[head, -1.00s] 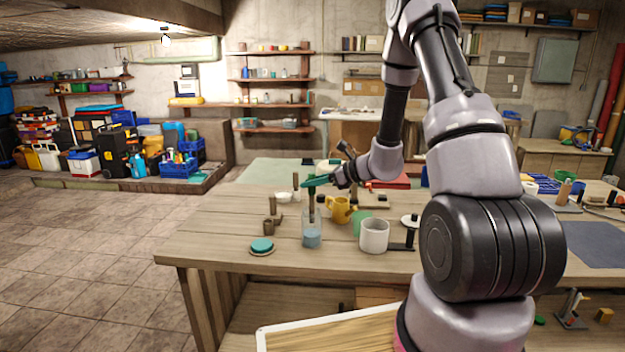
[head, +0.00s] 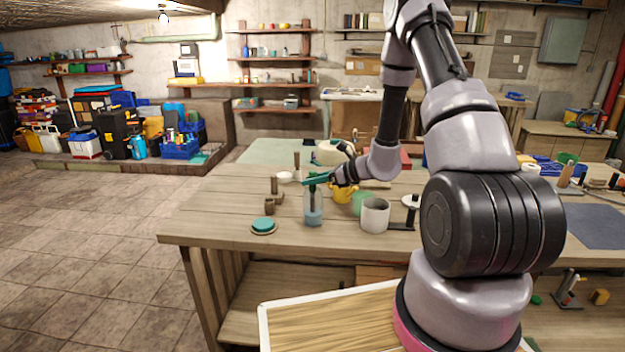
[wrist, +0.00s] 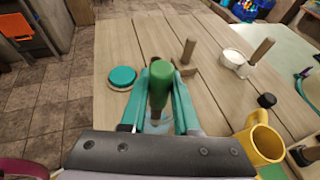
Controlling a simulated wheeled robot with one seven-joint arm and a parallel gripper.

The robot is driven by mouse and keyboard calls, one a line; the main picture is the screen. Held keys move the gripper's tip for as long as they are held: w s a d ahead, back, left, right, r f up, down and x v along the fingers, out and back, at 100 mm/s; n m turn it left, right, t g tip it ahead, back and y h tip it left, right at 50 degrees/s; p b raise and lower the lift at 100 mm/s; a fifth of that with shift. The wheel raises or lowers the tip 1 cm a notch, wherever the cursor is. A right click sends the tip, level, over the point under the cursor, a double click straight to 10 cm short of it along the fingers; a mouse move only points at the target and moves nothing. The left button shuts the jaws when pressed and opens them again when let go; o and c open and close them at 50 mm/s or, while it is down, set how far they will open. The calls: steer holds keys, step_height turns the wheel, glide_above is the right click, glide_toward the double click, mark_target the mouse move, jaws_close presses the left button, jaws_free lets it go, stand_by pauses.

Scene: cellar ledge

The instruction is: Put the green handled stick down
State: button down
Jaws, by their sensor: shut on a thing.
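The green handled stick (wrist: 161,84) is upright between the two teal fingers of my gripper (wrist: 163,88) in the wrist view. The fingers are shut on its green handle. In the head view my gripper (head: 318,180) is just above a clear glass (head: 313,214) with bluish contents. The stick's lower part reaches down into the glass. Whether its tip touches the bottom is hidden.
A teal-topped round disc (head: 263,225) lies left of the glass. A yellow mug (head: 343,193), a green cup (head: 361,203) and a white cup (head: 375,215) stand close on the right. Wooden stands (head: 277,188) are behind left. The table's front left is bare.

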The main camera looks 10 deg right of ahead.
steer(key=shift+f, duration=0.6)
steer(key=c, duration=0.6)
jaws_free()
